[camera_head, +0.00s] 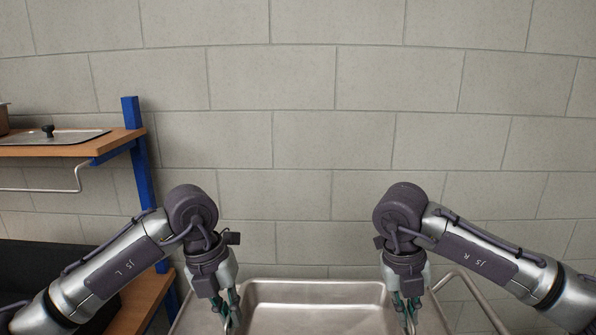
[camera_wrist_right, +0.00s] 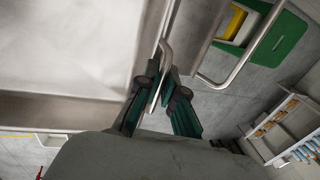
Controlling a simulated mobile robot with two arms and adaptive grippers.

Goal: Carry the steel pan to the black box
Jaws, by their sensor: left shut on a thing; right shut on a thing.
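The steel pan (camera_head: 315,292) is a wide, shallow rectangular tray at the bottom centre of the head view, cut off by the lower edge. It also fills the left of the right wrist view (camera_wrist_right: 70,45). My left gripper (camera_head: 231,317) is shut on its left end. My right gripper (camera_head: 408,315) is shut on its right end; the right wrist view shows the fingers (camera_wrist_right: 162,88) around the bent handle. The pan looks about level. A large black shape, likely the black box (camera_head: 40,262), is at the lower left, partly behind my left arm.
A blue-post shelf (camera_head: 140,165) with wooden boards stands at left; a steel lid (camera_head: 60,138) lies on its upper board. A block wall (camera_head: 300,130) is ahead. A bent metal tube (camera_head: 478,290) is right of the pan. A green-and-yellow object (camera_wrist_right: 268,40) is beyond the handle.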

